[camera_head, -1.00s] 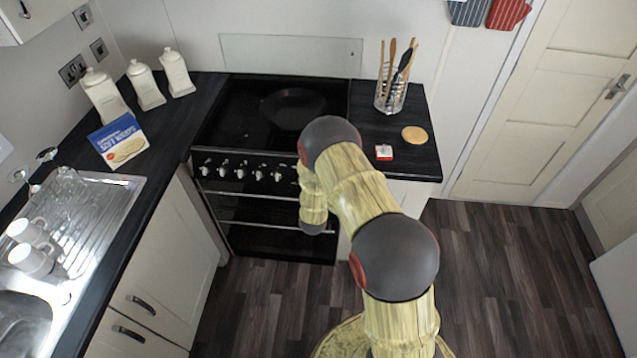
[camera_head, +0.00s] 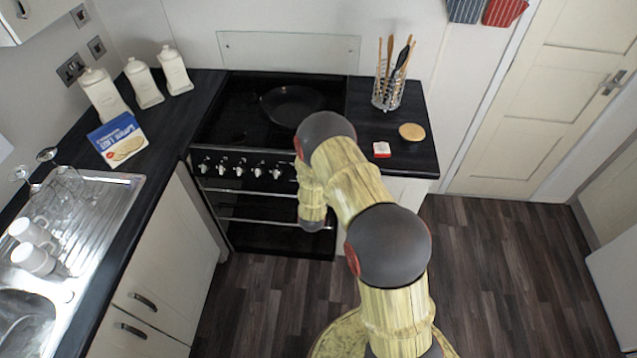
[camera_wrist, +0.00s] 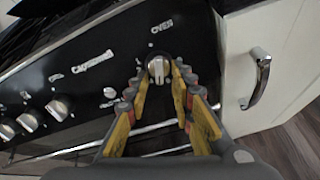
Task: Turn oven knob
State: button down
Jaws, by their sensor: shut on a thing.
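The oven knob (camera_wrist: 157,68) is a silver-white knob under the "OVEN" label at the right end of the black control panel (camera_wrist: 95,68) in the wrist view. My gripper (camera_wrist: 159,80) is shut on it, with one yellow-padded finger on each side. In the head view the oven (camera_head: 275,232) stands below the hob. My arm hides the oven knob and my gripper there. The other knobs (camera_head: 240,170) show in a row to the left.
A dark pan (camera_head: 292,104) sits on the hob. A cupboard door with a metal handle (camera_wrist: 259,78) is right of the panel in the wrist view. A utensil holder (camera_head: 388,92) stands on the right counter. The floor (camera_head: 500,270) at right is clear.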

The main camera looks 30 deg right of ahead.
jog(key=c, duration=1.6)
grip_release()
jog(key=shift+a, duration=0.1)
jog(key=shift+c, duration=0.2)
jog(key=shift+o, duration=0.5)
jog(key=v, duration=1.2)
